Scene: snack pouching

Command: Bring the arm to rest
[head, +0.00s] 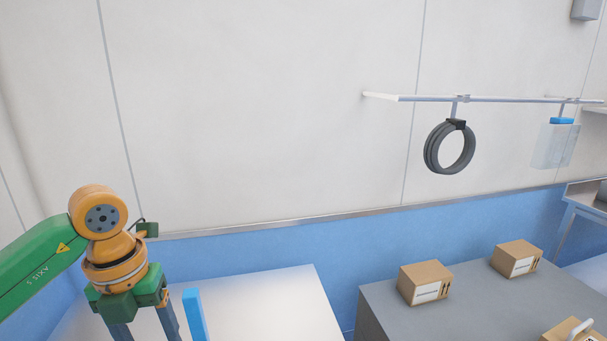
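My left arm, green and orange, comes in from the left in the head view. Its gripper (145,330) points down over the white table (265,305). The two dark fingers stand well apart, with bare table showing between their visible parts. Their tips are cut off by the lower edge of the picture. A bright blue upright strip (195,316) shows just right of the fingers, with a gap between. Its lower end is out of the picture. My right gripper is not in view.
A grey table (385,310) at the right holds a cardboard box (425,283), another box (516,259) and a third box (566,334) at the lower edge. A wall rail (420,98) carries a dark ring (450,147) and a clear pouch (556,147). The white table's right part is clear.

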